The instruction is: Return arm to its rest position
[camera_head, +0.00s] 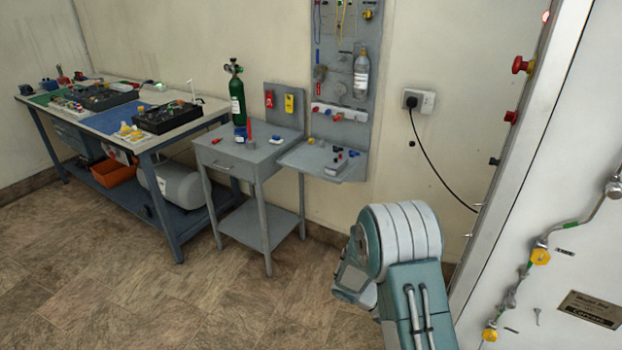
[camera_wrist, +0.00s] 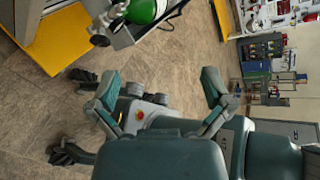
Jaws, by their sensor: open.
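My gripper (camera_wrist: 161,88) shows in the wrist view with its two teal fingers spread wide apart and nothing between them. My arm (camera_head: 405,250), teal with a white ribbed joint, is folded at the lower right of the head view. My gripper's fingers do not show in the head view.
A grey side table (camera_head: 215,160) holds a green cylinder (camera_head: 237,100). A long workbench (camera_head: 150,150) stands at left, a tool panel (camera_head: 345,60) behind, and a white cabinet (camera_head: 570,200) close at right. Floor at left front is clear. A green cylinder (camera_wrist: 146,9) tops the wrist view.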

